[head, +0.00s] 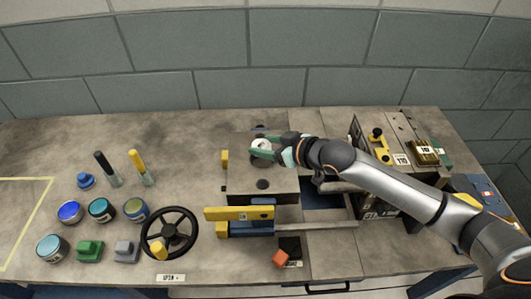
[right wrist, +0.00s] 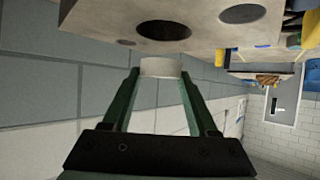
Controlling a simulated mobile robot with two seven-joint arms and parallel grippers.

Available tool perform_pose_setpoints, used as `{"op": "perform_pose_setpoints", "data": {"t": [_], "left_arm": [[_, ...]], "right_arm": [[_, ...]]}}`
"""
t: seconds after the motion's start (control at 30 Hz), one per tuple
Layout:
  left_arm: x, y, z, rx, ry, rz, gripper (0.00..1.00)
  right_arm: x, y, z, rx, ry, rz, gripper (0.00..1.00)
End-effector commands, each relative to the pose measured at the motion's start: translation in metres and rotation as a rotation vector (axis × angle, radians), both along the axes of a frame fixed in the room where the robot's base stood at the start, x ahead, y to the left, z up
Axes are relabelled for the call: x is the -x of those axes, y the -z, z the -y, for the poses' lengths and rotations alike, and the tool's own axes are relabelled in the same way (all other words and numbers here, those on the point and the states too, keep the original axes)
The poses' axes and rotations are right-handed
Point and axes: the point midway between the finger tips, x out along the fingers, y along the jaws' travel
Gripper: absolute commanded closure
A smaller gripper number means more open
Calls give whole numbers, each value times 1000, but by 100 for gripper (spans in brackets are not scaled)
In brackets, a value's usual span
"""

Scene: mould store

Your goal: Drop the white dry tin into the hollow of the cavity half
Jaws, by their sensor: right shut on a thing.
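The white dry tin (head: 261,145) is between the green fingertips of my right gripper (head: 264,152), above the back part of a grey-beige block, apparently the cavity half (head: 283,183). In the right wrist view the white tin (right wrist: 160,67) sits between both fingers of the gripper (right wrist: 158,75). The block (right wrist: 200,35) there has two large dark round openings, one (right wrist: 163,30) close beside the tin and one (right wrist: 243,13) farther right. The tin appears outside the openings. In the head view, the gripper partly hides the rear opening. My left gripper is not in view.
A yellow bar (head: 238,213) stands at the block's front. A black handwheel (head: 170,233), several paint tins (head: 102,210) and two brushes (head: 107,170) are left. Bench space behind the brushes is clear.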

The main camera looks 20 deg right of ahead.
Motion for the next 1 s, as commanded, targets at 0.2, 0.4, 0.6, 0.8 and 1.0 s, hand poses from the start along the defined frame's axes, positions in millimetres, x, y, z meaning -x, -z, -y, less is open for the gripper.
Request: {"op": "perform_pose_setpoints", "data": {"t": [0.2,0.4,0.6,0.8,1.0], "left_arm": [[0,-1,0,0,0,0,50],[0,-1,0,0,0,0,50],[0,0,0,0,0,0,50],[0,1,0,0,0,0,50],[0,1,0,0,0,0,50]], "right_arm": [[1,29,0,1,-1,-2,94],[1,30,-1,0,-1,0,94],[1,34,-1,0,-1,-1,94],[1,40,0,1,0,-2,94],[1,43,0,2,0,-1,40]]}}
